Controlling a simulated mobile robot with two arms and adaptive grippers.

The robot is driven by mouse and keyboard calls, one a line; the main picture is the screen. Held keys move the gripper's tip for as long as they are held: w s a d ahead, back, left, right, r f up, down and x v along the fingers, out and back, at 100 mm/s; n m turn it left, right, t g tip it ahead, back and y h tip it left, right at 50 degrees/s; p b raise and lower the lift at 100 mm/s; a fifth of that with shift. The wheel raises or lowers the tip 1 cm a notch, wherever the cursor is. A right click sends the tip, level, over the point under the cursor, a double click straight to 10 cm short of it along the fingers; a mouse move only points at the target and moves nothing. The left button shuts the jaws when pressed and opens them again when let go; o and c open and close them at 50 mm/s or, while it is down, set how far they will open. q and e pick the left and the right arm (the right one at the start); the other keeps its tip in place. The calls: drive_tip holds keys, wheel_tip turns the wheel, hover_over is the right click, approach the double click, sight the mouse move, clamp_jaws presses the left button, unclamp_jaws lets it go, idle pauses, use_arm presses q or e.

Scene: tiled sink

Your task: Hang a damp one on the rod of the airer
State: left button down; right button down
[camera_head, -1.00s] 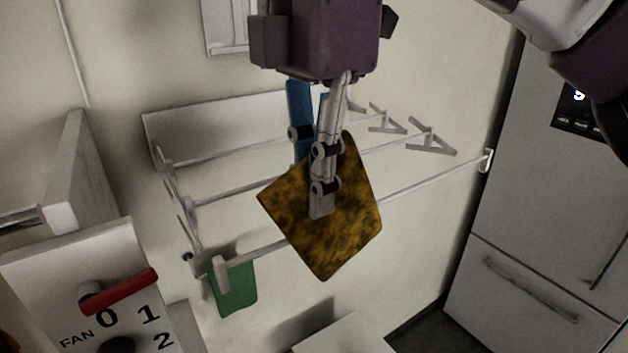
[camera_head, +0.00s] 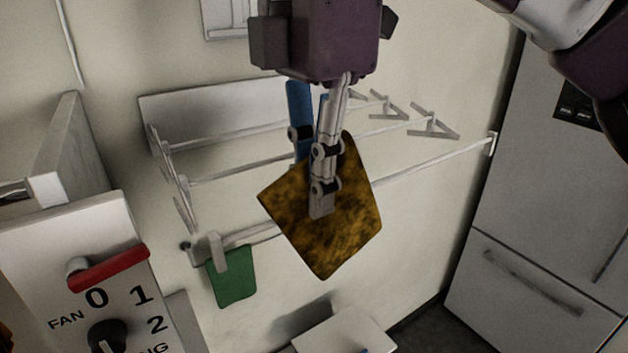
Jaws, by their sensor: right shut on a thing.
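A mottled yellow-brown cloth (camera_head: 335,245) hangs from my right gripper (camera_head: 322,205), which comes down from the top and is shut on it. The cloth is spread flat and tilted, with one corner pointing down. It overlaps the front rod (camera_head: 430,167) of the wall airer in the picture and hides part of it. I cannot tell whether cloth and rod touch. A green cloth (camera_head: 232,278) hangs at the left end of that rod. The airer's further rods (camera_head: 235,177) run behind my gripper. My left gripper is not in view.
A white panel (camera_head: 75,265) with a red handle (camera_head: 110,268) and a FAN dial (camera_head: 107,337) stands at lower left. A grey fridge (camera_head: 530,240) stands at right. A white surface (camera_head: 345,335) lies below the cloth. The front rod is bare to the right of the cloth.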

drive_tip(key=shift+f+b, duration=1.2)
drive_tip(key=shift+f, duration=0.25)
drive_tip(key=c, duration=1.9)
unclamp_jaws()
